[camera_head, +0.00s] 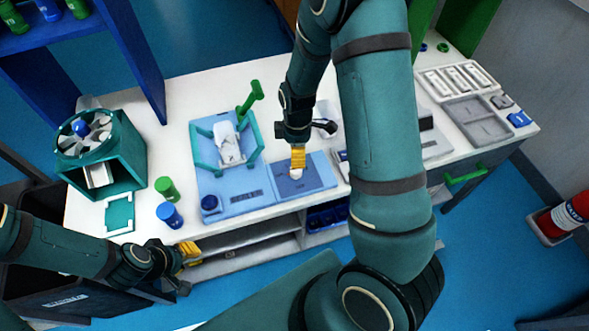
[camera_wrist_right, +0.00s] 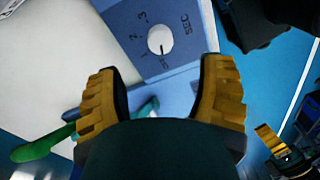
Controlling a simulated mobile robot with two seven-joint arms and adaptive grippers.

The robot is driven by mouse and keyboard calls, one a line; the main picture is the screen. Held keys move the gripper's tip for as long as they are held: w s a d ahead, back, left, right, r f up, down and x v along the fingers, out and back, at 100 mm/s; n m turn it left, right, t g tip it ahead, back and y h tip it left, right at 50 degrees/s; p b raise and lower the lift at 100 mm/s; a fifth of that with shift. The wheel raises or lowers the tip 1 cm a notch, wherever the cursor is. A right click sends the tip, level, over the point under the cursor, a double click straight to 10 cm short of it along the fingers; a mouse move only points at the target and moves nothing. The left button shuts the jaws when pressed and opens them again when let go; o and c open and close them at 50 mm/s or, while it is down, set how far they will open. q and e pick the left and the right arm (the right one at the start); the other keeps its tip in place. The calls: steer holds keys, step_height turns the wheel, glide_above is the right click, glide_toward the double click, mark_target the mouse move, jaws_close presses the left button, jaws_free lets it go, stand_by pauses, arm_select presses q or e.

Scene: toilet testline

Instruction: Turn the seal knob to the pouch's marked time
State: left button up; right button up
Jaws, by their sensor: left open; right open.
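The seal knob (camera_wrist_right: 160,39) is a white round dial on a blue panel (camera_wrist_right: 190,66) in the right wrist view. Its face has the marks 1, 2, 3 and "SEC"; a small dark pointer line faces the lower edge, near a label too small to read. My right gripper (camera_head: 298,158) is open above this panel, its yellow fingers on either side of the view, apart from the knob. A white pouch (camera_head: 228,142) lies in the teal frame of the blue sealer (camera_head: 222,187); its marked time is not legible. My left gripper (camera_head: 188,254) is open and empty at the table's front edge.
A green lever (camera_head: 250,100) rises from the sealer's back right. A green bottle (camera_head: 167,188) and a blue bottle (camera_head: 170,214) stand to its left, beside a teal fan box (camera_head: 122,160). Grey trays (camera_head: 477,122) sit at the right end.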

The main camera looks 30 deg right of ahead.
mark_target(296, 172)
step_height(296, 172, down, 9)
steer(key=shift+s+a+f+b, duration=0.1)
steer(key=shift+f+b, duration=0.05)
steer(key=shift+b, duration=0.35)
jaws_close()
